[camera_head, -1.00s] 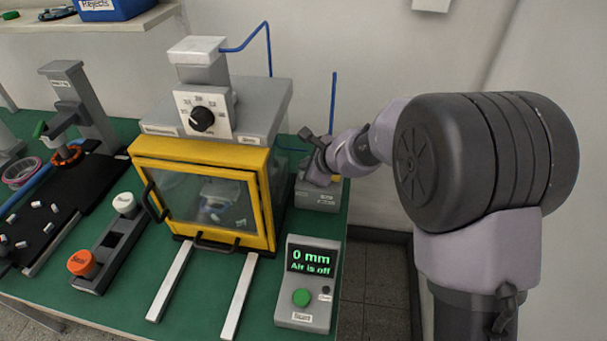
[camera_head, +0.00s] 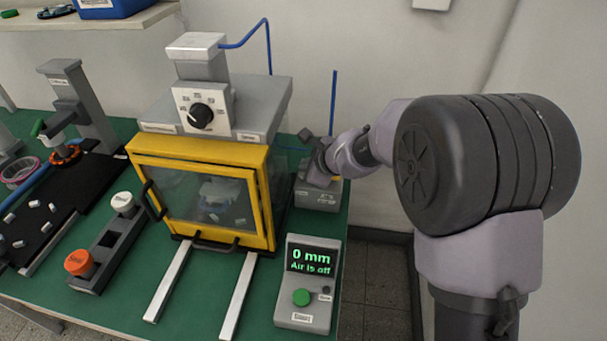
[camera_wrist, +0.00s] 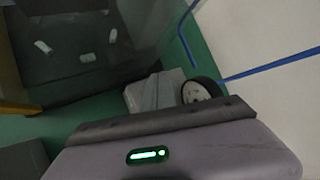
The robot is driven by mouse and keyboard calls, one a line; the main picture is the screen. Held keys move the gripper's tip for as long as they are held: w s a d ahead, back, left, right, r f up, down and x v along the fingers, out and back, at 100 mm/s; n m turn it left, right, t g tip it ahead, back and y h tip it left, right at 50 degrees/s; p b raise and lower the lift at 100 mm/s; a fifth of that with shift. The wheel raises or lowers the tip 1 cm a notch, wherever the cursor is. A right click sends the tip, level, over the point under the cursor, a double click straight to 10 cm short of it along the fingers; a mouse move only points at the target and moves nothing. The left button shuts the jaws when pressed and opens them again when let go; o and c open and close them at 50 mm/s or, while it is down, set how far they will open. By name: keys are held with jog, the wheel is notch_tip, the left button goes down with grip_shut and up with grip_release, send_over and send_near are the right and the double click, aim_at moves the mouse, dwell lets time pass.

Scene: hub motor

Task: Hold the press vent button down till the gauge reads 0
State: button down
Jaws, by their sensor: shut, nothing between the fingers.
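A small grey box (camera_head: 318,199) with labels stands on the bench, right of and behind the yellow-framed press (camera_head: 262,190). My gripper (camera_head: 312,158) is shut and empty, just above this box; I cannot tell whether it touches it. In the wrist view a round gauge (camera_wrist: 198,92) with a black rim and pale face sits beside a grey block (camera_wrist: 150,92). Its reading is too small to make out. The vent button is not clearly visible; my gripper may hide it. My fingertips do not show clearly in the wrist view.
The control box (camera_head: 308,285) reads "0 mm, Air is off" and has a green button. Blue hoses (camera_wrist: 270,65) run near the gauge. Slide rails (camera_head: 235,295) stick out in front of the press. The right bench edge is close to the grey box.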

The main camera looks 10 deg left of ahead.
jog(key=shift+f+b, duration=0.5)
jog(key=shift+b, duration=0.05)
dwell(0.4)
jog(key=shift+r, duration=0.1)
dwell(1.8)
jog(key=shift+r+p, duration=0.8)
jog(key=shift+r, duration=0.05)
notch_tip(320, 180, up, 5)
jog(key=p, duration=0.4)
jog(key=shift+r+p, duration=0.15)
jog(key=shift+p, duration=0.2)
